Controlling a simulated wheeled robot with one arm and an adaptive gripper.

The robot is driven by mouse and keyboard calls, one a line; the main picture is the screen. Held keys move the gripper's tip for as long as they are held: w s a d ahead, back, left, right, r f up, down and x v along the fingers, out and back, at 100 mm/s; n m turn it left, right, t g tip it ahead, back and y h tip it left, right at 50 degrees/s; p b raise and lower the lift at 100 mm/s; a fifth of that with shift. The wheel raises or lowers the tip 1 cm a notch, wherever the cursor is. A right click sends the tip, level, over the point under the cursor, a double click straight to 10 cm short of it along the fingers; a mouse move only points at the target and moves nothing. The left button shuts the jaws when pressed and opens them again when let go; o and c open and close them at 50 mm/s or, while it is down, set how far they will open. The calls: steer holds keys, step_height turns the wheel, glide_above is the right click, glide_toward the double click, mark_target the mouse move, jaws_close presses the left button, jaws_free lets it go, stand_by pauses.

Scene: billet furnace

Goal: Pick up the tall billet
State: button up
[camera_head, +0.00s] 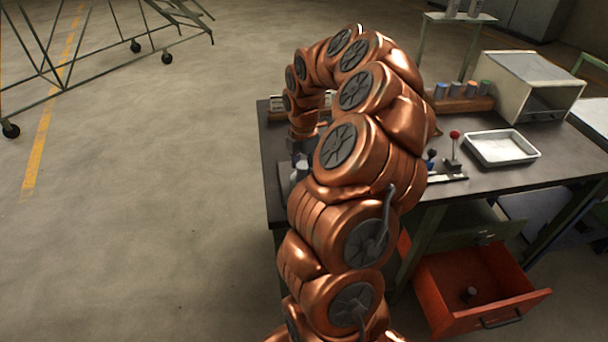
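My gripper (300,172) points down over the left end of the dark workbench (545,162). It is small and partly hidden by my copper arm, so I cannot tell how far its fingers are apart or whether anything is between them. No tall billet can be made out for certain. Several short cylinders with coloured tops stand in a brown rack (462,104) at the back of the bench, apart from my gripper. A small dark cylinder (468,294) is in the open orange drawer (480,318). My arm hides much of the bench's left half.
A box-shaped furnace (528,83) stands at the bench's back right. A white tray (502,147) lies in front of it. A red-knobbed lever (455,147) stands left of the tray. The orange drawer juts out below the bench. Floor at left is clear up to a wheeled frame (100,65).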

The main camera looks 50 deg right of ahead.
jaws_close()
stand_by(0.3)
stand_by(0.4)
steer(key=shift+w+d+r+b, duration=0.1)
steer(key=shift+r+b, duration=0.25)
steer(key=shift+r, duration=0.2)
steer(key=shift+r+b, duration=0.5)
steer(key=shift+r, duration=0.75)
steer(key=s+a+r+b, duration=0.3)
steer(key=s+a, duration=0.7)
steer(key=s, duration=0.2)
steer(key=shift+s+r+b, duration=0.3)
steer(key=shift+s+b, duration=0.1)
